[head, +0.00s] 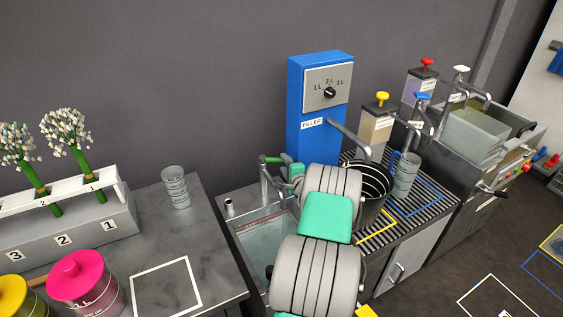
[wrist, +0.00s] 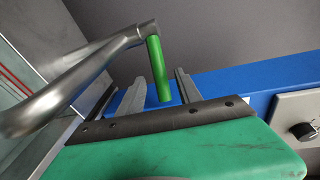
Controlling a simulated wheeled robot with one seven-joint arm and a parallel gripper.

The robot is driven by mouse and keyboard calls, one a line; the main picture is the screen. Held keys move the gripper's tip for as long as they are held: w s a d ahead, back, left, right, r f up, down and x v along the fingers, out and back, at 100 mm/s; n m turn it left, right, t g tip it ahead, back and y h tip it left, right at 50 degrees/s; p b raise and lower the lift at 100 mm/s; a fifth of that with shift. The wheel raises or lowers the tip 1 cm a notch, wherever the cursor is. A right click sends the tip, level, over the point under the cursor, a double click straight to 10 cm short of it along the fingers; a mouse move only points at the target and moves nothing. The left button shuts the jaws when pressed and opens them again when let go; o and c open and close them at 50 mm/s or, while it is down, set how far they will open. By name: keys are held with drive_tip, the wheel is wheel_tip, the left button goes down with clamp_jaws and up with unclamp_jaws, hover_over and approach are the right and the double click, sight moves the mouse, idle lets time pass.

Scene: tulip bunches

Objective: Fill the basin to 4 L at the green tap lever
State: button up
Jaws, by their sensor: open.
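The green tap lever (head: 272,159) sits on top of the grey metal tap (head: 264,186) at the back of the basin (head: 240,232), which holds clear water. I cannot read its level. In the wrist view, the lever (wrist: 157,62) stands between the two grey fingers of my gripper (wrist: 160,80), with gaps on both sides. The fingers are open, and the tap's thick metal pipe (wrist: 85,72) curves off to the left. In the head view, my arm hides the right part of the basin, and the fingers are hard to make out.
A blue filler box (head: 308,108) with a dial stands just behind my gripper. A black bucket (head: 374,187) stands on the rack right of my arm. A ribbed glass (head: 175,187) stands on the grey counter at left, beside an empty white-outlined square (head: 166,289).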

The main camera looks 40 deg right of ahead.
sight(281, 160)
drive_tip(key=x, duration=0.3)
drive_tip(key=shift+w+d, duration=0.15)
drive_tip(key=shift+w, duration=0.2)
clamp_jaws()
drive_tip(key=shift+f, duration=0.1)
idle(1.0)
